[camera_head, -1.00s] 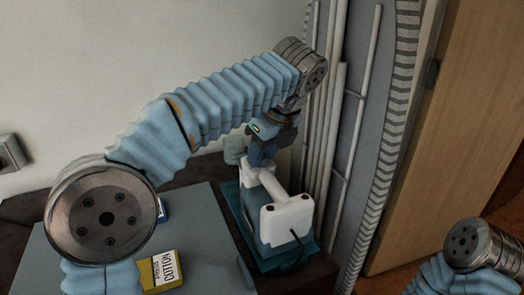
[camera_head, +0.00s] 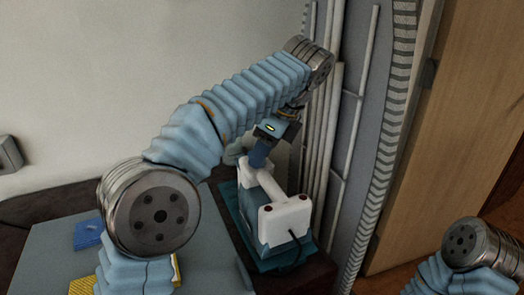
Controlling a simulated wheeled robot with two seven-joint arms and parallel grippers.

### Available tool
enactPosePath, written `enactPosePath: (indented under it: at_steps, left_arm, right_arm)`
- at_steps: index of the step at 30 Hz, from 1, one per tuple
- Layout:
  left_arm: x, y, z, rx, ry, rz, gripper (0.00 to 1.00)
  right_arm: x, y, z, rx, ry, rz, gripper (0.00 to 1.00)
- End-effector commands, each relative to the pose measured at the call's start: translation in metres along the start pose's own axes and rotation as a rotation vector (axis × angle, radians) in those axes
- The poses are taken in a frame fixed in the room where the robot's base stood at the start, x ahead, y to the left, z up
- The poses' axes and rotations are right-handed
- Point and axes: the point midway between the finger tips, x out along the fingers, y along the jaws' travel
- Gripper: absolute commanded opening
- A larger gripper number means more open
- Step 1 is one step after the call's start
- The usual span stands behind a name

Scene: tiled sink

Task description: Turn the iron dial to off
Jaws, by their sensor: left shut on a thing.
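The iron (camera_head: 286,219), white and blue with a cord at its near end, sits on a teal base (camera_head: 232,205) beside the wall rails. My left gripper (camera_head: 260,155) reaches down over the far end of the iron's white handle. It is shut on a part of the iron there. The dial itself cannot be made out; the fingers and wrist cover that area. My right gripper is out of view; only part of my right arm shows at the lower right.
A grey board (camera_head: 215,245) lies left of the iron, with a blue item (camera_head: 88,234) and a yellow item (camera_head: 82,287) on it, partly behind my left arm. Upright rails (camera_head: 328,130) stand close on the iron's right. A wooden door (camera_head: 455,130) is farther right.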

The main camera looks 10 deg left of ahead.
Motion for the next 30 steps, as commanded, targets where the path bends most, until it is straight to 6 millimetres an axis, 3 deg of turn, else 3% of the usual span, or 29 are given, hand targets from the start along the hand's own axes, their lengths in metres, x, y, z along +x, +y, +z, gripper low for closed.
enactPosePath:
  at_steps: [7, 8, 12, 23, 30]
  left_arm:
    - [-0.0010, 0.0001, 0.0009, -0.001, 0.000, -0.002, 0.06]
    - [-0.0010, 0.0001, 0.0009, -0.001, 0.000, -0.002, 0.39]
    - [-0.0007, 0.0001, 0.0007, 0.000, 0.000, -0.001, 0.60]
    - [-0.0005, 0.0006, 0.0005, 0.023, 0.000, -0.011, 0.62]
    - [0.0000, 0.0049, 0.0025, 0.334, 0.000, -0.139, 0.62]
  right_arm:
    - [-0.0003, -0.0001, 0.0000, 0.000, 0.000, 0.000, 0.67]
    - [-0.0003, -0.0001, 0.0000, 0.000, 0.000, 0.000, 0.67]
    - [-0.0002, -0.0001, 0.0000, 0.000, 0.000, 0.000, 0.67]
    - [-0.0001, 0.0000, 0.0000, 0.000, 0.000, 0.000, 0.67]
    - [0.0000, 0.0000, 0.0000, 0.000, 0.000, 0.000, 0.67]
